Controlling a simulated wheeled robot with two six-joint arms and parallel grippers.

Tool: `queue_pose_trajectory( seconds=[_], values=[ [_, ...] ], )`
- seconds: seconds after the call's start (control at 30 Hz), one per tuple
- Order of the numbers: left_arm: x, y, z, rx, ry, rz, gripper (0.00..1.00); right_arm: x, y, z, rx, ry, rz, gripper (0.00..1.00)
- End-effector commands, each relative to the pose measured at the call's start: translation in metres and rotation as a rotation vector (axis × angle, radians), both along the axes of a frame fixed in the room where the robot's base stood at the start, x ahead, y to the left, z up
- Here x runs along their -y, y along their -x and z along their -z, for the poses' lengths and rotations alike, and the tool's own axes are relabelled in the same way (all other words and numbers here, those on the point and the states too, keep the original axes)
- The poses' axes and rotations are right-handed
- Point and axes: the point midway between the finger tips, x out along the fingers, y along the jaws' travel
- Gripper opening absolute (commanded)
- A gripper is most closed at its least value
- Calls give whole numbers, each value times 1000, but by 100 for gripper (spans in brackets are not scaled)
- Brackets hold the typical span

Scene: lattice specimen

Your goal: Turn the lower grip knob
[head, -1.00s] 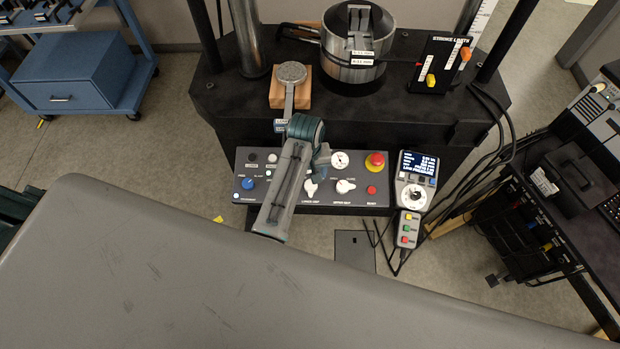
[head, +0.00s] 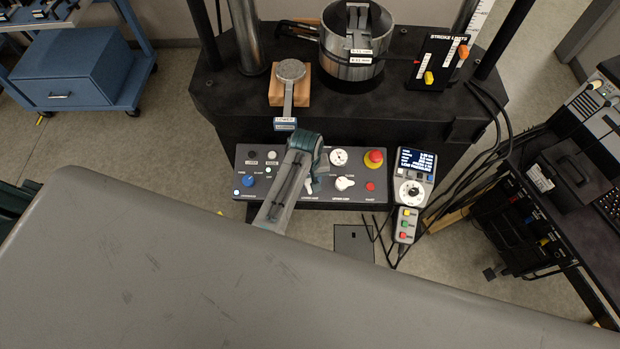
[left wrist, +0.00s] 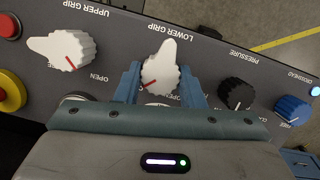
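The lower grip knob (left wrist: 160,68) is white with a red mark and sits on the dark control panel, under the "LOWER GRIP" label. In the head view the knob (head: 309,187) shows partly beside my arm. My left gripper (left wrist: 161,72) is open in the left wrist view, with one blue finger on each side of the knob. I cannot tell whether either finger touches it. In the head view my arm hides most of that gripper. My right gripper is in neither view.
The similar upper grip knob (left wrist: 62,50) is close to the left finger, and the black pressure knob (left wrist: 237,93) is close to the right one. A red emergency button (head: 374,158) and a pendant (head: 411,190) are at the panel's right. A grey surface (head: 200,280) fills the foreground.

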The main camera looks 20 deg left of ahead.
Motion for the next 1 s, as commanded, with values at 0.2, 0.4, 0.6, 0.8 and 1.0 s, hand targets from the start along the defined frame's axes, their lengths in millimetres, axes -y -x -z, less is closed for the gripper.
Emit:
queue_pose_trajectory(
  seconds=[0.2,0.4,0.6,0.8,1.0],
  values=[
    [0,0,0,0,2,-12,13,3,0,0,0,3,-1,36],
    [-1,0,0,6,20,-75,13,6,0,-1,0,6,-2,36],
    [-2,1,0,15,53,-210,13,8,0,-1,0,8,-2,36],
    [-2,2,0,29,99,-390,13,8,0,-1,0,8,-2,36],
    [-2,3,0,41,148,-573,13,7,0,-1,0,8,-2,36]
  ],
)
